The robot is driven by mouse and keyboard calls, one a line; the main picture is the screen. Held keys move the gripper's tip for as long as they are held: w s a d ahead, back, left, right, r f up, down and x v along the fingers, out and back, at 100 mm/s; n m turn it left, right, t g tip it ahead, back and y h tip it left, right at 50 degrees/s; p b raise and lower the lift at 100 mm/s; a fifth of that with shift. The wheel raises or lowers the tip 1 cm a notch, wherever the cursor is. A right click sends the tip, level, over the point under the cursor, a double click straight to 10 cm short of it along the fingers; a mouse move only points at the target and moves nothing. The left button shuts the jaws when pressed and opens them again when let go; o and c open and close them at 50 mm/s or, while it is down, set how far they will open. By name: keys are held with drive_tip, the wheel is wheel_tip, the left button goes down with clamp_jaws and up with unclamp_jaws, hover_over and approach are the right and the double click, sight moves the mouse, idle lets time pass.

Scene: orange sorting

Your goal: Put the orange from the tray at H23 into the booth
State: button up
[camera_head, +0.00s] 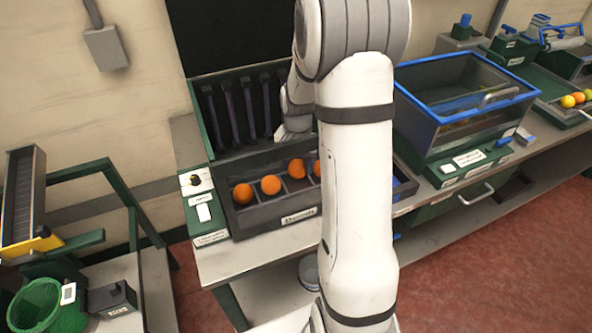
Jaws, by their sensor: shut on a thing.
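Several oranges (270,185) sit in a dark divided tray (262,223) on the bench. My arm covers the tray's right part. One orange (297,168) sits a little higher than its left neighbours. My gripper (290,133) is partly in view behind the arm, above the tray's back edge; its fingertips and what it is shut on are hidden. I cannot read H23 on any label. No booth label is readable; a dark box with vertical strips (228,115) stands behind the tray, and a clear-walled box with a blue rim (416,112) stands to the right.
A panel with a white switch (203,213) is left of the tray. Green-framed equipment and a green basket (38,305) stand at lower left. More fruit (568,101) lies in a tray at far right. Red floor (480,270) is clear in front of the bench.

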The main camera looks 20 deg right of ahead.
drive_tip(key=shift+f, duration=1.4)
drive_tip(key=shift+f, duration=0.25)
drive_tip(key=o, duration=1)
drive_tip(key=shift+r, duration=0.1)
wheel_tip(320, 180, up, 11)
drive_tip(key=shift+r, duration=0.65)
